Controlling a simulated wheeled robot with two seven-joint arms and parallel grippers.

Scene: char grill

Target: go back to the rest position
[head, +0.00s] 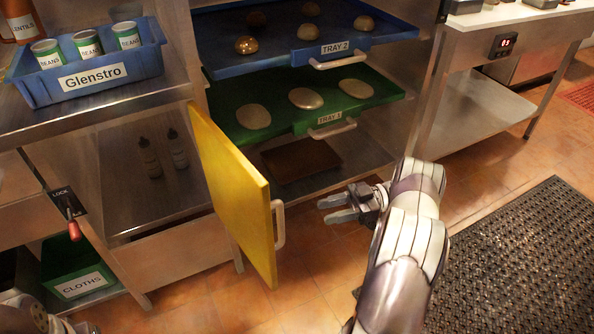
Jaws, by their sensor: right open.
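My right gripper (340,203) is open and empty, held out in front of the open cabinet, to the right of the yellow door (232,185). It is apart from the door's pale handle (279,224). My right arm comes in from the bottom right. A part of my left arm shows at the lower left corner, but my left gripper is not in view.
The yellow door stands open toward me. Blue Tray 2 (290,57) holds several round buns, and green Tray 1 (290,127) below holds flat pieces. A blue Glenstro bin (90,80) with cans sits on the left counter. A dark mat (510,265) lies on the floor at right.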

